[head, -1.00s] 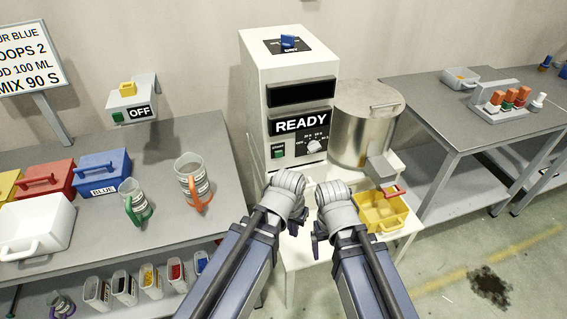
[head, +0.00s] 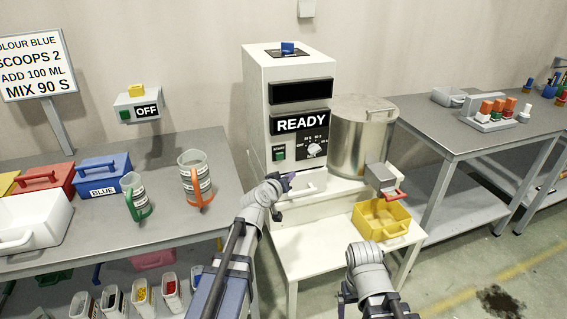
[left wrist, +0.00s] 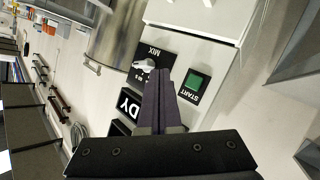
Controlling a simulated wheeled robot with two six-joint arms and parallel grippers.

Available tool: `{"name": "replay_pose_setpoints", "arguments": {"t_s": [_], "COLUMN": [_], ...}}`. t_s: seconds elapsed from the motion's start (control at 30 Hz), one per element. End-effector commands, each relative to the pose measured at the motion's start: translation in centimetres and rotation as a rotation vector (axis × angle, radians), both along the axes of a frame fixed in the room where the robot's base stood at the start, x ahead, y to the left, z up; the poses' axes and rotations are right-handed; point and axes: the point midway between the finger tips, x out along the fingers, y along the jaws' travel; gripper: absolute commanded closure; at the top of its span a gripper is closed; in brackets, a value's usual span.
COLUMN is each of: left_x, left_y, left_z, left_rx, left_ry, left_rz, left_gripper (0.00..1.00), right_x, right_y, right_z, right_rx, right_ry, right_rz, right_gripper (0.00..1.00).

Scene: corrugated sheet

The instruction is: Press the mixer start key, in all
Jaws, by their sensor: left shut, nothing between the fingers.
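The mixer (head: 260,95) is a white box whose display reads READY (head: 301,122). Its green start key (head: 279,153) is at the lower left of the front panel, beside a white dial (head: 314,149). My left gripper (head: 291,179) is shut and empty, just below the key in the head view. In the left wrist view its shut fingers (left wrist: 160,72) point at the panel between the START key (left wrist: 195,82) and the dial (left wrist: 145,65); I see no contact. My right gripper (head: 342,297) is low at the bottom, with its fingers barely visible.
A metal drum (head: 361,140) stands right of the mixer. A yellow bin (head: 380,220) sits on the white stand below its spout. The left bench (head: 165,150) holds jugs and coloured boxes; an OFF switch box (head: 136,108) stands behind. A grey table is at right.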

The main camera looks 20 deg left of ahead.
Motion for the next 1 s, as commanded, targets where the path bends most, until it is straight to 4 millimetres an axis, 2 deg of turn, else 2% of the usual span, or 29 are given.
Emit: {"name": "replay_pose_setpoints", "arguments": {"t_s": [0.33,0.8,1.0], "left_x": [0.6,5.5,6.8], "left_y": [0.2,3.6,4.5], "left_z": [0.0,0.0,0.0], "left_rx": [0.000,0.000,0.001], "left_ry": [0.002,0.002,0.003], "left_rz": [-0.001,-0.001,-0.002], "left_gripper": [1.00,1.00,1.00], "right_x": [0.0,0.0,0.0], "right_y": [0.0,0.0,0.0], "right_z": [0.0,0.0,0.0], "right_rx": [0.000,0.000,0.000], "right_ry": [0.000,0.000,0.000], "right_rz": [0.000,0.000,0.000], "right_gripper": [0.12,0.12,0.12]}}
